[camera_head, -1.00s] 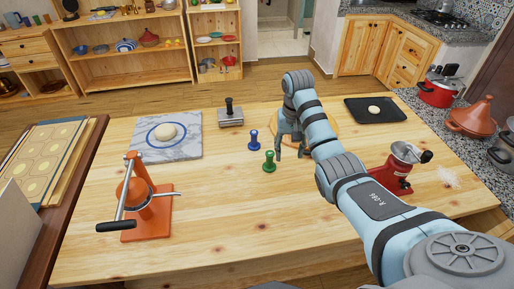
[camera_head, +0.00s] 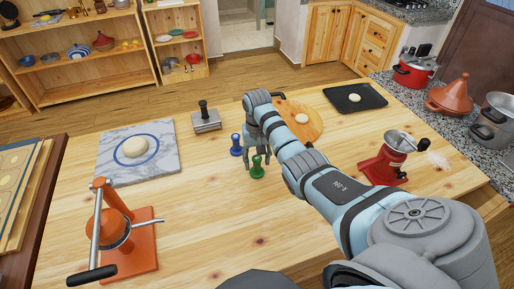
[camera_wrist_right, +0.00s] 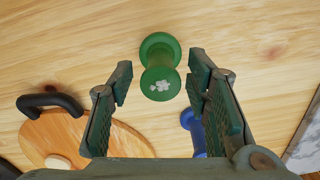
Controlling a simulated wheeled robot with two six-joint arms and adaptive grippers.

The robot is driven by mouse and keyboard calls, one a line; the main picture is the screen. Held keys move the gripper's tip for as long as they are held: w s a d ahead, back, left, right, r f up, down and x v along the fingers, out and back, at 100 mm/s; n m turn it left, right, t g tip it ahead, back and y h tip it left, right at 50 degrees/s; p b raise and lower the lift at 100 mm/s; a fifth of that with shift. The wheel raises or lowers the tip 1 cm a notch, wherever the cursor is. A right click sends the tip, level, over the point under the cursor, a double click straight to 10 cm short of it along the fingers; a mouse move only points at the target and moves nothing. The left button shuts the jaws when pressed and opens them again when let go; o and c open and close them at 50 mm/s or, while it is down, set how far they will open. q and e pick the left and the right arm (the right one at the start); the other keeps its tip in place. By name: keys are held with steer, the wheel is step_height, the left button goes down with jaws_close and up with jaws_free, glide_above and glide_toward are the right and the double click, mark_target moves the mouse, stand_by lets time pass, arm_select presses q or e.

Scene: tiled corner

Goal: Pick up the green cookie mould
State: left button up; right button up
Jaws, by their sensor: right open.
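The green cookie mould (camera_head: 257,170) stands upright on the wooden table. In the right wrist view, the green mould (camera_wrist_right: 160,58) shows its round top with a pale flower mark. My right gripper (camera_head: 258,155) is open at the mould, its fingers on either side of the mould's upper part in the head view. In the wrist view, the mould lies between and slightly past the fingertips (camera_wrist_right: 161,76), with gaps on both sides. A blue mould (camera_head: 236,146) stands close by, and it is partly hidden by a finger in the wrist view (camera_wrist_right: 193,125). My left gripper is not in view.
A metal press with a black handle (camera_head: 206,118), a marble slab with dough (camera_head: 165,165) and an orange juicer (camera_head: 140,250) stand to the left. A round wooden board (camera_head: 312,120), a black tray (camera_head: 372,98) and a red grinder (camera_head: 385,168) are rightward. The table's front middle is clear.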

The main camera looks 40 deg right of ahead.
mark_target(257, 165)
steer(key=f, duration=0.3)
steer(key=shift+w+f+b, duration=0.25)
steer(key=shift+b, duration=0.05)
steer(key=shift+f, duration=0.1)
steer(key=shift+s, duration=0.3)
steer(key=shift+c, duration=0.5)
steer(key=shift+r, duration=0.2)
steer(key=c, duration=0.4)
steer(key=shift+w, duration=0.1)
jaws_close()
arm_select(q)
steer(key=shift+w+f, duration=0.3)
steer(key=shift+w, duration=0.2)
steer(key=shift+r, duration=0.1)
